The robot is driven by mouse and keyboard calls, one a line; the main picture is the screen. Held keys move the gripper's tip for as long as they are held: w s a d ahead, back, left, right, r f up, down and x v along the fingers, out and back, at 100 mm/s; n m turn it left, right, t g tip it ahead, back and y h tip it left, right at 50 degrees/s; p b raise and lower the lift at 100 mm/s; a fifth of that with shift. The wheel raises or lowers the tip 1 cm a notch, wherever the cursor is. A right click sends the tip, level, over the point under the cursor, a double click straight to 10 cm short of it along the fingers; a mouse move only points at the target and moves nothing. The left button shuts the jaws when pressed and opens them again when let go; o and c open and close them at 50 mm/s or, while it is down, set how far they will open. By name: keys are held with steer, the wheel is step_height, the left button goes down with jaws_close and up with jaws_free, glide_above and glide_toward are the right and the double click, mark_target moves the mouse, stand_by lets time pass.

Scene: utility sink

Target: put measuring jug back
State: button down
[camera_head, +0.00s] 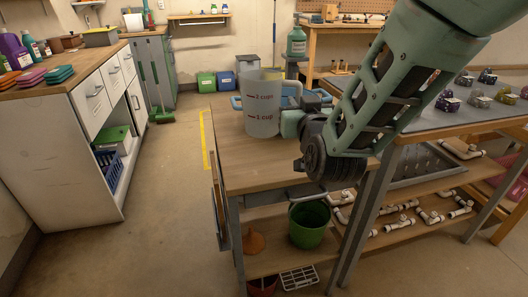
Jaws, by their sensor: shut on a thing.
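The fingertips are partly hidden by the jug and by my wrist.
Blue items (235,101) lie behind the jug. A green bucket (309,226) stands on the shelf below. White pipe fittings (398,222) lie on the lower right shelf. Several small objects stand on the grey table (437,124) at right. The worktop's front left is clear.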

step_height(320, 180, down, 10)
steer(key=shift+w+r+b, duration=0.1)
steer(key=shift+b, duration=0.6)
steer(key=c, duration=1.5)
jaws_free()
steer(key=shift+o, duration=0.2)
